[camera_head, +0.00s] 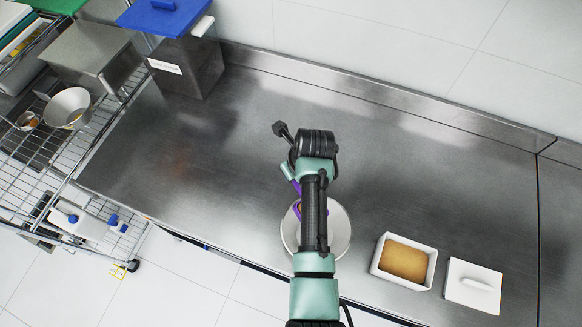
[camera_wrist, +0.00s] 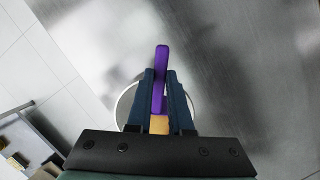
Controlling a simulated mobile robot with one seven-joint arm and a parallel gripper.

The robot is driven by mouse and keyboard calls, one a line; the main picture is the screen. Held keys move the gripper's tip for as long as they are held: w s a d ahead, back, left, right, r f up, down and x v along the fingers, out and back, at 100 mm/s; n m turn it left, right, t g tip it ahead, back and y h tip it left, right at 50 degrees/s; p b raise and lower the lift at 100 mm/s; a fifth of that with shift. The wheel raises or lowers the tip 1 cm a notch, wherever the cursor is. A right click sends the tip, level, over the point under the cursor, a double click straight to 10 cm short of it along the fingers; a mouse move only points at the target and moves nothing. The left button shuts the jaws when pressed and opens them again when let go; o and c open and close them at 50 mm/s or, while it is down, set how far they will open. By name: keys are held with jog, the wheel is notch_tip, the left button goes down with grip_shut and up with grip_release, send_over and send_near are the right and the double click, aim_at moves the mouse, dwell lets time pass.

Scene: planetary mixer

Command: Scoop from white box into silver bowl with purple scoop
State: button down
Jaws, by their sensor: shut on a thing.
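My gripper (camera_wrist: 160,98) is shut on the purple scoop (camera_wrist: 161,55), whose handle stands between the fingers in the wrist view. An orange-tan patch shows below the handle between the fingers; I cannot tell whether it is scooped material. In the head view my arm hides most of the scoop, and only a bit of purple (camera_head: 297,186) shows. The silver bowl (camera_head: 341,232) is on the counter beneath my arm, partly hidden, and its rim also shows in the wrist view (camera_wrist: 126,103). The white box (camera_head: 431,270), filled with tan material (camera_head: 404,262), stands open right of the bowl.
A white lid with a handle (camera_head: 473,286) lies right of the white box. A dark bin with a blue lid (camera_head: 187,66) stands at the back left. A wire rack (camera_head: 40,150) with containers and a metal bowl is at far left. The counter's middle (camera_head: 220,150) is clear.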

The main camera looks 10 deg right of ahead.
jog(key=shift+s+d+r+t+y, duration=0.15)
jog(key=shift+s+t, duration=0.1)
jog(key=shift+t, duration=0.25)
jog(key=shift+s+r+t+y, duration=0.15)
jog(key=shift+s+t, duration=0.1)
jog(key=shift+t, duration=0.25)
jog(key=shift+r, duration=0.2)
jog(key=shift+s+d+r+t, duration=0.15)
jog(key=shift+s+t, duration=0.1)
jog(key=shift+t, duration=0.15)
jog(key=shift+s+r+t+y, duration=0.25)
jog(key=shift+r+t+y, duration=0.05)
jog(key=shift+s+d+r+t+y, duration=0.3)
jog(key=shift+s+t, duration=0.25)
jog(key=shift+t, duration=0.25)
jog(key=shift+s+t+b, duration=0.3)
jog(key=shift+s+b, duration=0.05)
jog(key=shift+s+d+r, duration=0.15)
jog(key=shift+s+r, duration=0.15)
